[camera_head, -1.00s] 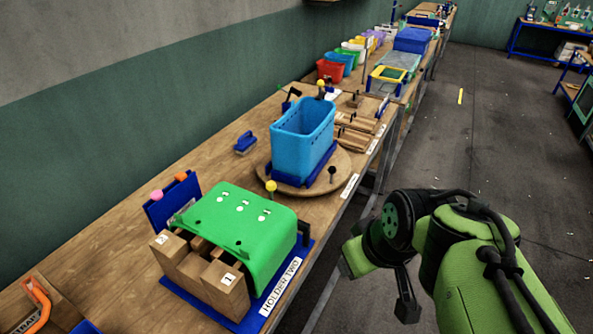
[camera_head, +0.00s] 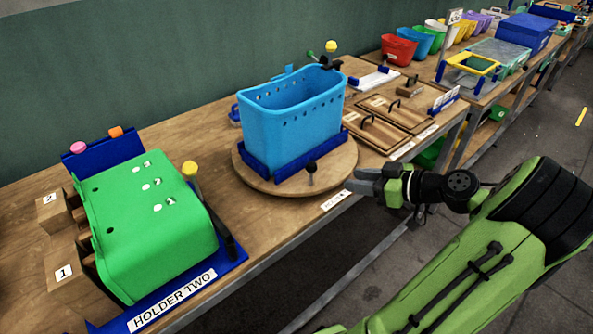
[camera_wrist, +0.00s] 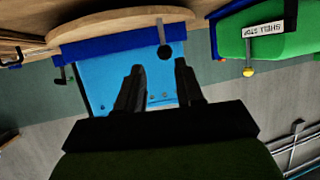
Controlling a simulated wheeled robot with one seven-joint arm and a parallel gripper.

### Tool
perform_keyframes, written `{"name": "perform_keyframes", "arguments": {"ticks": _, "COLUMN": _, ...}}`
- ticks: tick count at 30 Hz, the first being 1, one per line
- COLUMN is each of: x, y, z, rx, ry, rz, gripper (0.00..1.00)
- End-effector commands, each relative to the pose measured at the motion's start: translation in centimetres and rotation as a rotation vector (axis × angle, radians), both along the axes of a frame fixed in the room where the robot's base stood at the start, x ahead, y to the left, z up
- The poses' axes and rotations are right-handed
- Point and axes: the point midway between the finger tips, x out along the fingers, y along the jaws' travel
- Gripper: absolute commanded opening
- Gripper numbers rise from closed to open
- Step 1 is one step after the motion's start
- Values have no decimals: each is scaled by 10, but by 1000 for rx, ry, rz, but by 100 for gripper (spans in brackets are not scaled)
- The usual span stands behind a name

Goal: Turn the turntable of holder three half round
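A round wooden turntable (camera_head: 338,172) sits on the bench, bearing a blue bin (camera_head: 285,127) in a dark blue cradle (camera_head: 296,170). A black knob on a short post (camera_head: 311,168) stands near its front rim. My gripper (camera_head: 358,184) is just right of the turntable's front edge, level with the bench edge and apart from the knob. In the wrist view its two dark fingers (camera_wrist: 159,88) are spread with nothing between them. The knob (camera_wrist: 165,52) shows there just beyond the fingertips, with the turntable rim (camera_wrist: 120,22) and blue bin behind.
At the left, holder two (camera_head: 174,302) carries a green shell (camera_head: 155,225), with a yellow-knobbed lever (camera_head: 190,168) close to the turntable. Wooden boards with handles (camera_head: 385,120) lie to the right. A yellow-knobbed lever (camera_head: 331,47) stands behind the bin.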

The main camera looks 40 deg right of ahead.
Motion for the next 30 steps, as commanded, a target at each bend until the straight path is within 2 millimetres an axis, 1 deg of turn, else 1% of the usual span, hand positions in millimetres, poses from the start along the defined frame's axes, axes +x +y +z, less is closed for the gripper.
{"name": "perform_keyframes", "arguments": {"ticks": 2, "x": 1, "y": -1, "z": -1, "rx": -3, "ry": -12, "rz": -3, "gripper": 37}}
{"name": "perform_keyframes", "arguments": {"ticks": 5, "x": 13, "y": 3, "z": -6, "rx": -1, "ry": -11, "rz": 1, "gripper": 37}}
{"name": "perform_keyframes", "arguments": {"ticks": 15, "x": 89, "y": 24, "z": -40, "rx": 1, "ry": -8, "rz": 2, "gripper": 37}}
{"name": "perform_keyframes", "arguments": {"ticks": 18, "x": 110, "y": 30, "z": -48, "rx": -1, "ry": -7, "rz": 1, "gripper": 37}}
{"name": "perform_keyframes", "arguments": {"ticks": 21, "x": 126, "y": 34, "z": -55, "rx": -1, "ry": -7, "rz": -1, "gripper": 37}}
{"name": "perform_keyframes", "arguments": {"ticks": 25, "x": 137, "y": 37, "z": -59, "rx": -1, "ry": -6, "rz": -3, "gripper": 37}}
{"name": "perform_keyframes", "arguments": {"ticks": 30, "x": 140, "y": 37, "z": -59, "rx": -1, "ry": -7, "rz": -4, "gripper": 37}}
